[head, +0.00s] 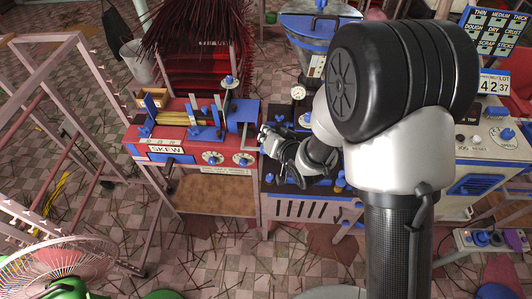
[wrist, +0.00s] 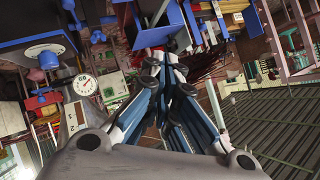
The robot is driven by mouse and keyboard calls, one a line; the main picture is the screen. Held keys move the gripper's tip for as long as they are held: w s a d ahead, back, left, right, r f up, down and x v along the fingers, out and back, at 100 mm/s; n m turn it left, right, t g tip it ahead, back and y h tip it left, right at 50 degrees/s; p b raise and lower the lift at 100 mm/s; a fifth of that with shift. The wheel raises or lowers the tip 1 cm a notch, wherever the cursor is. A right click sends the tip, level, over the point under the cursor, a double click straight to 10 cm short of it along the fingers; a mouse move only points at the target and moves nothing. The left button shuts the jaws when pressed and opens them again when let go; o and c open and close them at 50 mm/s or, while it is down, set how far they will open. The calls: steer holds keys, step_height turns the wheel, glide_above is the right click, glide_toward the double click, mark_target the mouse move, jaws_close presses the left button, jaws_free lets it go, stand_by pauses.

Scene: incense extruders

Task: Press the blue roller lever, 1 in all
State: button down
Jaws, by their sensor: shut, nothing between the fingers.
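My gripper (head: 268,138) is at the right end of the red machine marked SKEW (head: 165,148), close to a blue block (head: 241,112) on its top. In the wrist view my gripper (wrist: 168,65) has its fingers together with nothing between them. A blue part (wrist: 157,35) shows just beyond the fingertips there; I cannot tell whether they touch it. I cannot tell for sure which part is the roller lever.
A white dial (wrist: 84,86) and a blue knob (wrist: 48,60) are left of the fingers in the wrist view. A control cabinet (head: 490,150) stands at right, a metal rack (head: 85,110) at left and a fan (head: 55,262) at lower left. Dark sticks (head: 190,30) stand behind.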

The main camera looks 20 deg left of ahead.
steer(key=shift+f, duration=0.1)
step_height(320, 180, down, 8)
steer(key=w+b, duration=0.2)
steer(key=b, duration=0.4)
steer(key=shift+a+f, duration=0.15)
steer(key=shift+w, duration=0.1)
stand_by(1.1)
steer(key=shift+w+f+b, duration=0.15)
steer(key=shift+f+b, duration=0.25)
steer(key=shift+b, duration=0.1)
steer(key=shift+w+a+f+b, duration=0.1)
steer(key=shift+w+f+b, duration=0.05)
steer(key=shift+f+b, duration=0.4)
steer(key=shift+w+f+b, duration=0.1)
steer(key=shift+f+b, duration=0.3)
steer(key=shift+f, duration=0.15)
stand_by(1.0)
steer(key=shift+r, duration=0.15)
stand_by(0.4)
steer(key=shift+s+r+p, duration=0.2)
steer(key=shift+r+p, duration=0.2)
steer(key=shift+r, duration=0.3)
steer(key=shift+s+r+p, duration=0.2)
steer(key=shift+r+p, duration=0.2)
steer(key=shift+r, duration=0.25)
